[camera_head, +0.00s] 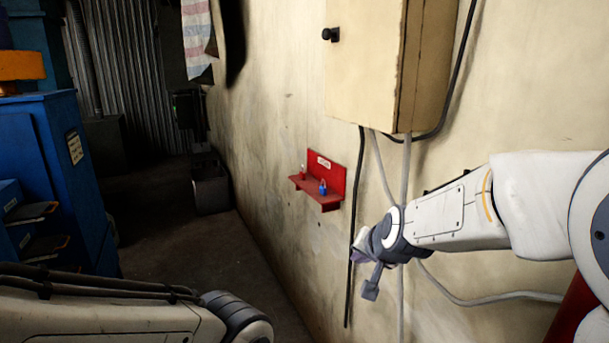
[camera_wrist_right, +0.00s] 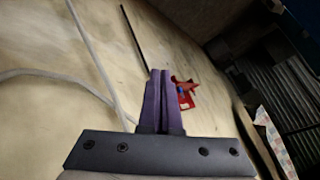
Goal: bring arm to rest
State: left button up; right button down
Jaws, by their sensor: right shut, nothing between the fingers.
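My right arm (camera_head: 440,217) comes in from the right, stretched out in front of the wall below the cream cabinet. Its gripper (camera_head: 358,250) is near the cables, to the right of and below the small red shelf. In the right wrist view the purple fingers of my right gripper (camera_wrist_right: 163,75) are shut together with nothing between them. My left arm (camera_head: 110,315) crosses the lower left of the head view, and its gripper is out of view.
The red wall shelf (camera_head: 336,182) holds a blue padlock (camera_head: 323,188) and a small red item (camera_head: 303,172). A cream cabinet (camera_head: 365,60) hangs above my right arm. Cables run down the wall. A blue cabinet (camera_head: 65,150) stands left, and a dark bin (camera_head: 210,190) sits on the floor.

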jog(key=s+d+f+n+g+h, duration=0.1)
jog(key=s+d+f+n+g, duration=0.2)
jog(key=s+f, duration=0.5)
jog(key=s+d+f+n+g+h, duration=0.1)
jog(key=s+d+f+n+g, duration=0.25)
jog(key=s, duration=0.65)
jog(key=s+a+f+n+g+y+b, duration=0.1)
jog(key=s+a+n+b, duration=0.5)
jog(key=s+a, duration=0.7)
jog(key=shift+s+a+f+g, duration=0.15)
jog(key=shift+s+f+g, duration=0.15)
jog(key=shift+g, duration=0.35)
